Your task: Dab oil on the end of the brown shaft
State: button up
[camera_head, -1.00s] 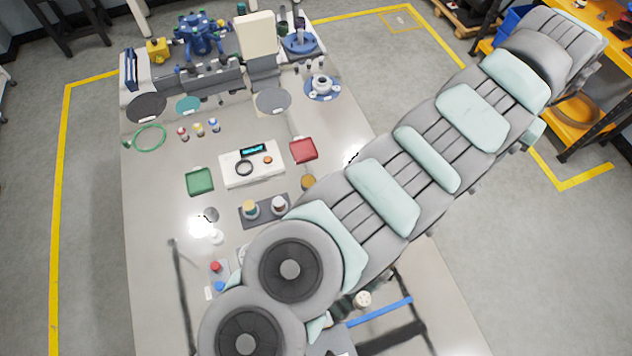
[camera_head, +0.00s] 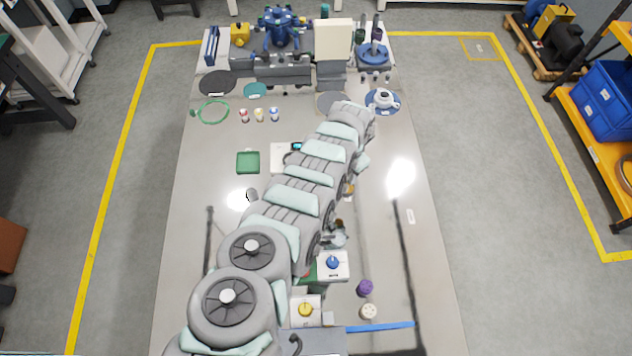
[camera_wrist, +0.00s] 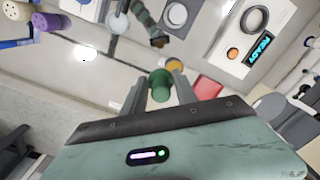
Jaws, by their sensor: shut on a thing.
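My gripper (camera_wrist: 163,93) is shut on a small green cylindrical thing (camera_wrist: 160,84) in the wrist view. The thing stands upright between the two grey fingers, its rounded top showing. What is under it is hidden. A small amber thing (camera_wrist: 175,67) shows just beyond it; it also shows beside my arm in the head view (camera_head: 349,190). In the head view my arm hides the gripper. I cannot pick out the brown shaft for sure in either view. A dark jointed fitting (camera_wrist: 150,27) lies past the fingers.
A white tester with a lit screen (camera_wrist: 235,40) and a red pad (camera_wrist: 208,87) are near the gripper. White boxes with a blue knob (camera_head: 333,262) and a yellow knob (camera_head: 305,310) stand at the front. The table's right side is mostly clear.

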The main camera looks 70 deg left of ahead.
jog(key=s+a+f, duration=0.3)
jog(key=s+f, duration=0.3)
jog(key=s, duration=0.4)
notch_tip(320, 180, down, 6)
jog(key=b, duration=0.5)
jog(key=shift+s+a+r+b, duration=0.1)
jog(key=shift+a+b, duration=0.05)
jog(key=shift+b, duration=0.15)
jog(key=shift+f+b, duration=0.45)
jog(key=shift+w, duration=0.3)
dwell(0.3)
jog(key=shift+s, duration=0.15)
jog(key=shift+s+a+p, duration=0.15)
jog(key=shift+s+p, duration=0.2)
jog(key=shift+s, duration=0.05)
jog(key=shift+w+f, duration=0.1)
jog(key=shift+w, duration=0.25)
jog(key=shift+w+d, duration=0.25)
jog(key=shift+s+a, duration=0.2)
jog(key=shift+s, duration=0.4)
